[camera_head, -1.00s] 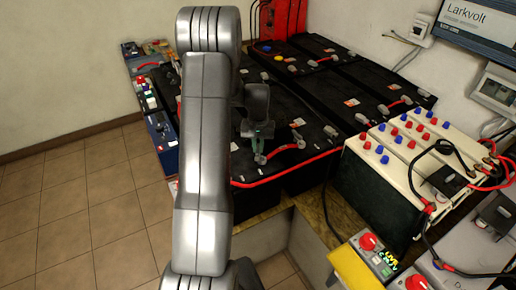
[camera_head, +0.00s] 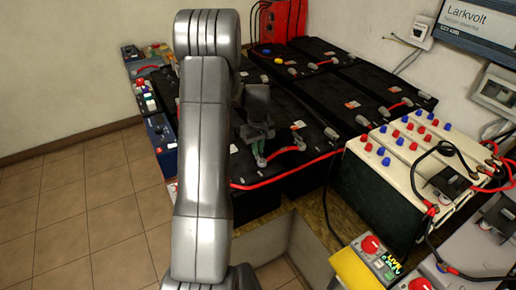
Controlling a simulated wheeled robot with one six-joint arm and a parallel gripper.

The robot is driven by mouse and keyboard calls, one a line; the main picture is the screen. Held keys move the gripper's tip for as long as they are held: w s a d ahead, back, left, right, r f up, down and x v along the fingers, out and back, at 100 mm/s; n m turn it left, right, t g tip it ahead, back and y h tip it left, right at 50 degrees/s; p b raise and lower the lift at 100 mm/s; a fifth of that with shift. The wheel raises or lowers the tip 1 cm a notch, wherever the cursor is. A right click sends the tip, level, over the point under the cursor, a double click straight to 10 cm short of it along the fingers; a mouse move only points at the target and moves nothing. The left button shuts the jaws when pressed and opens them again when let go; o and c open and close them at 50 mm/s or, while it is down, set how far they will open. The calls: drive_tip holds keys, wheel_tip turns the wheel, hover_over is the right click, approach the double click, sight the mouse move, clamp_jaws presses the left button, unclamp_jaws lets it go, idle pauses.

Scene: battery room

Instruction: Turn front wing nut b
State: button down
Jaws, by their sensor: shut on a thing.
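My gripper (camera_head: 258,135) is in the middle of the head view, pointing down at the front edge of a large black battery (camera_head: 278,115). It is shut on a small part at a greyish terminal post (camera_head: 261,160), which I take to be the wing nut. The nut itself is too small and covered by the fingers to make out. A red cable (camera_head: 284,152) runs from this post to another grey terminal (camera_head: 300,141) on the right. My arm hides the left part of the battery top.
A cream battery (camera_head: 391,150) with red and blue caps stands at the right. A red device (camera_head: 281,20) is at the back. A yellow box (camera_head: 356,268) with a red knob (camera_head: 370,244) is at front right. Tiled floor (camera_head: 90,215) lies free at the left.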

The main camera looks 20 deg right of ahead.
drive_tip(key=shift+w+r, duration=0.1)
idle(0.3)
drive_tip(key=c, duration=1.5)
unclamp_jaws()
wheel_tip(320, 180, up, 14)
drive_tip(key=shift+f, duration=0.15)
wheel_tip(320, 180, down, 14)
drive_tip(key=shift+r, duration=0.1)
